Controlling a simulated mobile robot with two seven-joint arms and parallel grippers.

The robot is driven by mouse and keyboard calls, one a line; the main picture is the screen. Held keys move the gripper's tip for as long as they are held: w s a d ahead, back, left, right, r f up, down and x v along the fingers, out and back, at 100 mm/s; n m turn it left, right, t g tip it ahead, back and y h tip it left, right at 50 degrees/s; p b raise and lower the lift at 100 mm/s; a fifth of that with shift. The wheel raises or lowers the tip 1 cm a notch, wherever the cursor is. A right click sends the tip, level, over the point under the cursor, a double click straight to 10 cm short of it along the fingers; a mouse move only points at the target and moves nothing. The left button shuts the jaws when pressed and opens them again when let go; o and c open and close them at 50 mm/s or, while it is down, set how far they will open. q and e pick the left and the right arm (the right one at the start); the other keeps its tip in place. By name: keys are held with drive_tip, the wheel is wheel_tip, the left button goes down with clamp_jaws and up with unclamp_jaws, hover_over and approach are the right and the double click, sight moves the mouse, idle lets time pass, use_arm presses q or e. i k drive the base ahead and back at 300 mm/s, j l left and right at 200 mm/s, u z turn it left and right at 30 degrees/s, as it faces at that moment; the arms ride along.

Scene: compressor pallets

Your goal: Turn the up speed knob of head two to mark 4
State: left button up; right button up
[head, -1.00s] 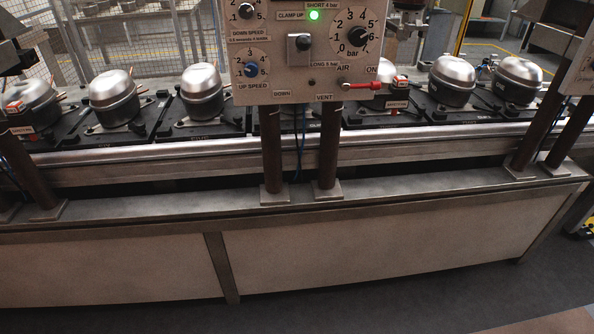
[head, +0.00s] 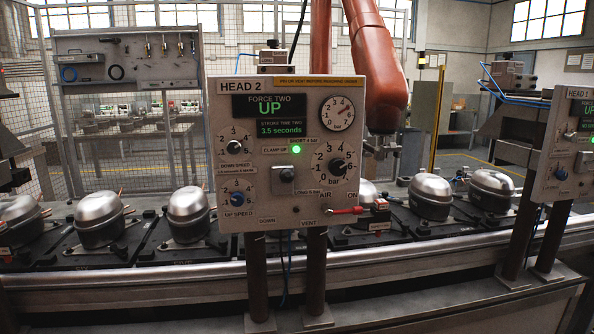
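The Head 2 control panel (head: 290,152) stands upright on two brown posts in the middle of the head view. Its up speed knob (head: 237,199) is small and blue, at the lower left above the UP SPEED label, with a numbered scale around it. The knob's pointer is too small to read for certain. The black down speed knob (head: 234,148) is directly above it. The green CLAMP UP lamp (head: 296,149) is lit. Neither of my grippers is in view, and nothing touches the up speed knob.
An orange arm (head: 377,70) hangs behind. Another panel (head: 568,150) stands right.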

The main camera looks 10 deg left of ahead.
sight(236, 199)
drive_tip(key=u, duration=0.4)
drive_tip(key=i+l+u, duration=0.3)
drive_tip(key=l+u, duration=0.3)
drive_tip(key=i+l+u, duration=0.1)
drive_tip(key=l, duration=0.3)
drive_tip(key=i+l+u, duration=0.1)
drive_tip(key=l, duration=0.35)
drive_tip(key=i+l, duration=0.15)
drive_tip(key=l, duration=0.3)
drive_tip(key=i+l, duration=0.15)
drive_tip(key=l, duration=0.25)
drive_tip(key=i+l+u, duration=0.1)
drive_tip(key=l, duration=0.35)
